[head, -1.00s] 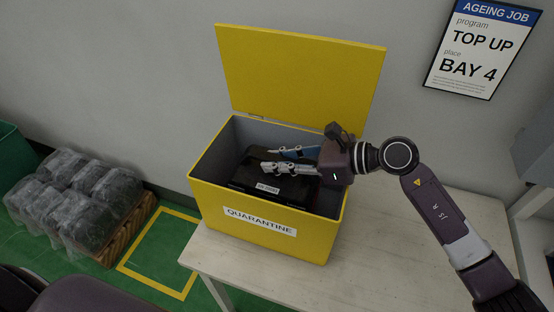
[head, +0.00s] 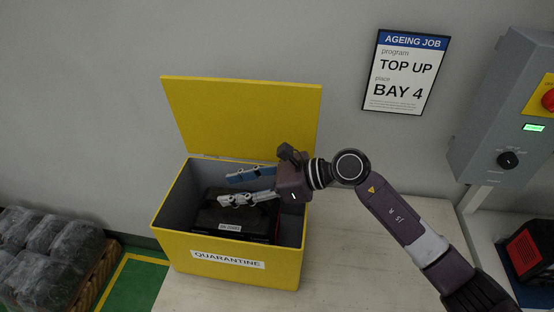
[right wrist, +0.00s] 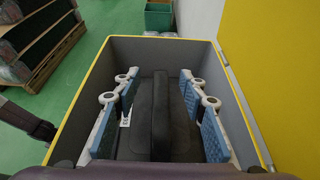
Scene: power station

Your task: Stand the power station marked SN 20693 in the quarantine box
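A black power station (head: 215,215) stands inside the yellow quarantine box (head: 185,250), seemingly upright on its floor. Its small white label (head: 229,228) is too small to read surely. In the right wrist view the station (right wrist: 175,125) sits between the grey inner walls, its dark handle (right wrist: 160,115) running down the middle. My right gripper (head: 226,188) is open over the station. In the right wrist view its blue-padded fingers (right wrist: 160,85) stand on either side of the handle, with gaps on both sides. My left gripper is out of view.
The box's yellow lid (head: 245,115) stands open at the back. The box is on a pale table (head: 340,265). At the right are a grey control panel (head: 505,120) and a red-and-black unit (head: 525,250). Wrapped goods (head: 45,255) lie on a pallet at the left.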

